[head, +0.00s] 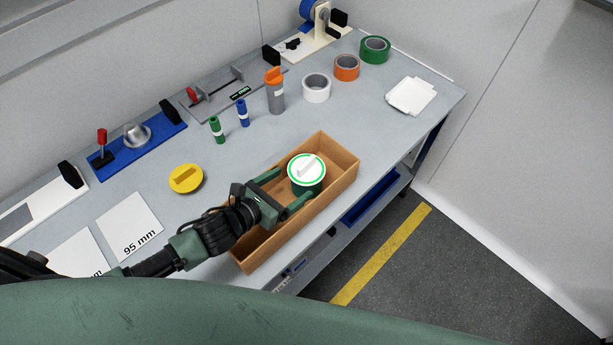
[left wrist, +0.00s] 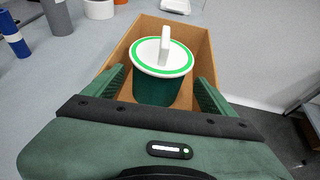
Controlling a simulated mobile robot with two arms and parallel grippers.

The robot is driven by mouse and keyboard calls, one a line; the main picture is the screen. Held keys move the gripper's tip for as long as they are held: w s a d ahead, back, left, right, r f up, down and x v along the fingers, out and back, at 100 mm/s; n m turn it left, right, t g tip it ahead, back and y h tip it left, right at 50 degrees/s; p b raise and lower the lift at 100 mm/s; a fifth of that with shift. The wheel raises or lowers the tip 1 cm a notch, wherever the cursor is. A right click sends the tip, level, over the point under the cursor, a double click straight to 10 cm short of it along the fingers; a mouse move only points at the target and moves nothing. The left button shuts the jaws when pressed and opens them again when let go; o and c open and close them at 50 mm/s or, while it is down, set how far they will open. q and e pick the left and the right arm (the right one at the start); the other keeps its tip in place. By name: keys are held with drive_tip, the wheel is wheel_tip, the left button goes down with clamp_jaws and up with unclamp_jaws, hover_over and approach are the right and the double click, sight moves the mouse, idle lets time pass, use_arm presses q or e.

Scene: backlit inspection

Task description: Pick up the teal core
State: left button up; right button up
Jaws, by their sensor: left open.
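The teal core (head: 306,170) is a dark teal cylinder with a white top, a green ring and a raised white grip bar. It stands upright in an open brown box (head: 345,178). My left gripper (head: 295,184) is open in the box, its two fingers pointing at the core from the near left side. In the left wrist view the core (left wrist: 158,90) sits between and just beyond the fingertips (left wrist: 160,85). I cannot tell whether a finger touches it. My right gripper is in neither view.
The box walls rise close around the gripper. On the grey bench are a yellow disc (head: 186,178), green (head: 217,130) and blue (head: 243,114) cylinders, an orange-topped bottle (head: 275,92), several tape rolls (head: 316,88) and a white tray (head: 411,97). Labelled cards (head: 128,222) lie at left.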

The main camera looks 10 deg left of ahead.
use_arm(q)
drive_tip(key=shift+w+d+f, duration=0.3)
drive_tip(key=shift+w, duration=0.3)
drive_tip(key=x, duration=0.5)
drive_tip(key=shift+p, duration=0.35)
drive_tip(key=shift+s, duration=0.1)
drive_tip(key=c, duration=1.6)
drive_tip(key=shift+r, duration=0.1)
drive_tip(key=shift+c, duration=0.2)
